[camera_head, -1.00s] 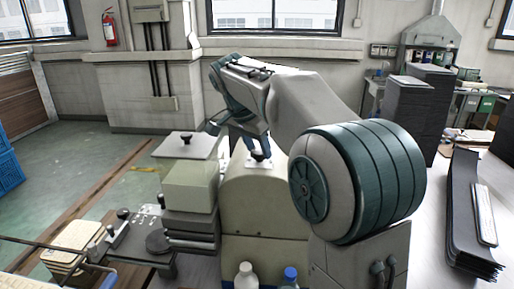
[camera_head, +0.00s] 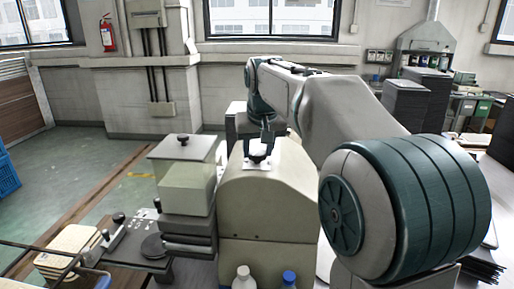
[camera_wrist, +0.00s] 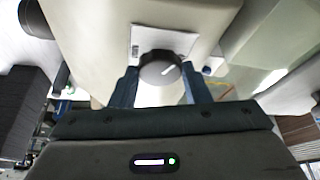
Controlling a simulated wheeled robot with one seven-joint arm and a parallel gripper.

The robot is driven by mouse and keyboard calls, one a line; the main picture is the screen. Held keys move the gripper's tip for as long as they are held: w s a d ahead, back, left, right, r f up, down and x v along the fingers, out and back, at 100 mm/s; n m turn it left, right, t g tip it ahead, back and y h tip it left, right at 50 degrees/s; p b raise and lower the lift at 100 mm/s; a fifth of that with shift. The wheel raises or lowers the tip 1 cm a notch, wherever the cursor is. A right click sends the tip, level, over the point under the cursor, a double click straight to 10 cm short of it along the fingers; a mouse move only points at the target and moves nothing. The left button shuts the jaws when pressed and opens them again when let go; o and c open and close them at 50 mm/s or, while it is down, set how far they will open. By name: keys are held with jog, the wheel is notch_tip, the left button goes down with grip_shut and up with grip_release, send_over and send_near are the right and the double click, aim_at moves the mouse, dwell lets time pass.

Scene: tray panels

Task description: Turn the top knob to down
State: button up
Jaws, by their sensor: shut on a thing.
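The top knob (camera_head: 257,158) is small, dark and round, and sits on a white marked plate (camera_head: 277,160) on the beige housing (camera_head: 265,205). My gripper (camera_head: 266,144) comes down onto the knob from behind. In the wrist view its two blue fingers (camera_wrist: 161,78) stand on either side of the knob, shut on it. The far part of the knob's sides and the plate's marks are hard to read.
A clear box (camera_head: 187,188) with a black lid knob (camera_head: 183,140) stands left of the housing. A lever (camera_head: 118,218) and a dark disc (camera_head: 153,247) lie lower left. Two bottles (camera_head: 243,277) stand in front. A stack of dark panels (camera_head: 405,103) is at the right.

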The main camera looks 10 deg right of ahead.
jog(key=n, duration=0.2)
jog(key=n+y, duration=0.1)
jog(key=n, duration=0.1)
jog(key=n+y+p, duration=0.1)
jog(key=n, duration=0.1)
jog(key=shift+d+n+g, duration=0.3)
jog(key=shift+d, duration=0.05)
jog(key=n, duration=0.2)
jog(key=n+g+y+p, duration=0.1)
jog(key=n, duration=0.1)
jog(key=n+g+y, duration=0.1)
jog(key=n, duration=0.1)
jog(key=shift+w+d+p, duration=0.15)
jog(key=shift+w+p, duration=0.1)
jog(key=shift+p, duration=0.05)
jog(key=n, duration=0.2)
jog(key=n+g+p, duration=0.1)
jog(key=n, duration=0.1)
jog(key=n+g+p, duration=0.1)
jog(key=shift+w+r+n+y, duration=0.1)
jog(key=shift+w+n+y, duration=0.2)
jog(key=shift+n, duration=0.1)
jog(key=n+g+p, duration=0.1)
jog(key=n, duration=0.1)
jog(key=n+g+p, duration=0.1)
jog(key=n+p, duration=0.1)
jog(key=n, duration=0.1)
jog(key=shift+w, duration=0.15)
jog(key=shift+n+h, duration=0.3)
jog(key=shift+h, duration=0.1)
